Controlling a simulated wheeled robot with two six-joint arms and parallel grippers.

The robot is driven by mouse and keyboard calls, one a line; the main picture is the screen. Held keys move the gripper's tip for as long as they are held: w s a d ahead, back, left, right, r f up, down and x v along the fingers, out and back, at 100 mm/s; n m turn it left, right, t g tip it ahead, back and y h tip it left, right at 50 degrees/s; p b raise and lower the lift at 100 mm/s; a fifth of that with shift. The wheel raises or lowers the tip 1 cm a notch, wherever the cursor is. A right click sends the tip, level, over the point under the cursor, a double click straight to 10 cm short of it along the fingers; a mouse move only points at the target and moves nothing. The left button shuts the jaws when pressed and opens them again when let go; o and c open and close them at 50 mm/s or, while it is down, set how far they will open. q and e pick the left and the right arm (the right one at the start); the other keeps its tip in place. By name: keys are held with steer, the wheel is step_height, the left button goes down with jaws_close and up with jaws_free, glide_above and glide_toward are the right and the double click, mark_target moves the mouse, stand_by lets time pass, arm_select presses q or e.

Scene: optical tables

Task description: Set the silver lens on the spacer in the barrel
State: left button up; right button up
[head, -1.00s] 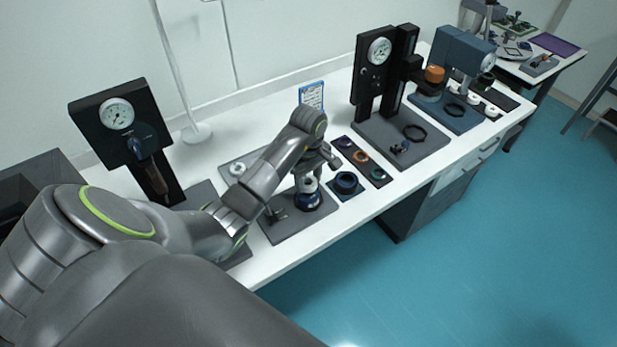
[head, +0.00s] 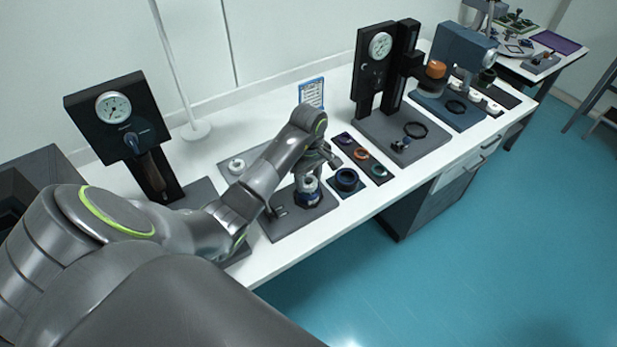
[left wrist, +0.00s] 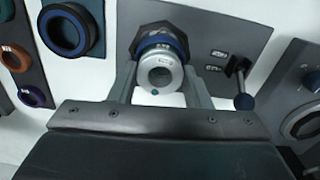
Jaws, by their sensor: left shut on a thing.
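My left gripper (left wrist: 159,85) is shut on the silver lens (left wrist: 160,72), a silver ring-shaped piece with a central hole. In the left wrist view it overlaps the blue barrel (left wrist: 153,39), which has a dark angular base. In the head view the lens (head: 308,184) is at my left gripper (head: 317,172), directly above the barrel (head: 309,199) on a grey plate. I cannot tell whether lens and barrel touch. The spacer inside the barrel is hidden. My right gripper is not in view.
A blue ring (head: 347,180) on a small pad and a dark strip of coloured rings (head: 362,154) lie right of the barrel. A small post with a blue knob (left wrist: 243,98) stands on the plate. Gauge stands (head: 118,130) and (head: 377,75) rise on both sides.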

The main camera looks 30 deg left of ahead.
arm_select(q)
steer(key=shift+f+b, duration=0.2)
steer(key=shift+b, duration=0.2)
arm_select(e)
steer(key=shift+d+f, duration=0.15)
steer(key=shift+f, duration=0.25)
arm_select(q)
steer(key=shift+f+b, duration=0.35)
steer(key=shift+b, duration=0.6)
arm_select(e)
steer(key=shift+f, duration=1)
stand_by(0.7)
arm_select(q)
steer(key=o, duration=1.1)
steer(key=shift+c, duration=0.2)
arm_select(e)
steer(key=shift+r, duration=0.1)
